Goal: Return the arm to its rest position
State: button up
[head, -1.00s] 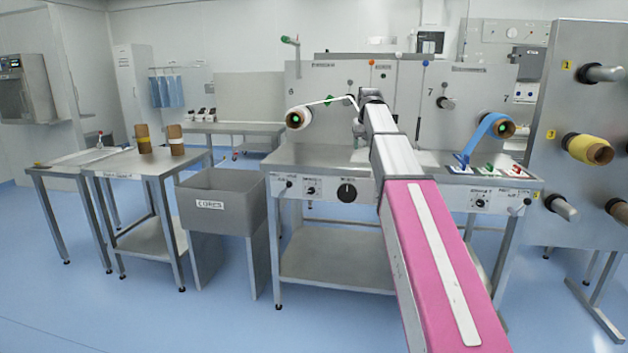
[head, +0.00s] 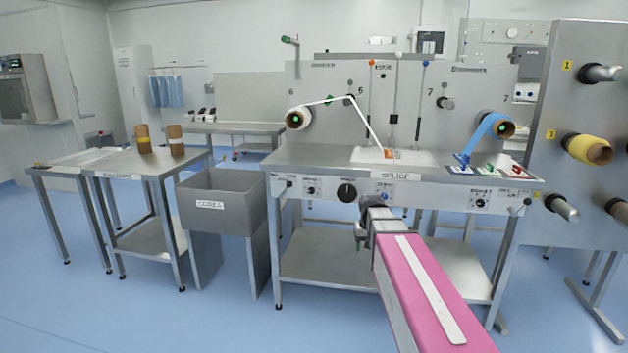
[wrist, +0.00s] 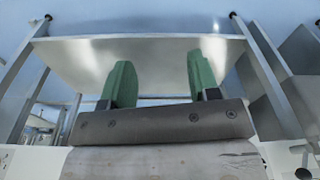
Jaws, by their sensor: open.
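My gripper shows in the wrist view (wrist: 160,82) with its two green fingers spread apart and nothing between them. Beyond the fingers lies a flat metal surface of a steel table. In the head view my arm reaches forward, with its far end low at the front of the splice bench (head: 310,160), below the bench top.
A grey cores bin (head: 215,180) stands left of the bench, beside steel tables (head: 115,165) with brown cores. A panel with pegs and a yellow roll (head: 588,149) stands at right. The bench's lower shelf (head: 325,262) is near my arm. Blue floor is open in front.

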jog(key=s+f+g, duration=0.1)
jog(key=s+f, duration=1.2)
jog(key=s, duration=0.3)
jog(key=shift+s+f, duration=0.25)
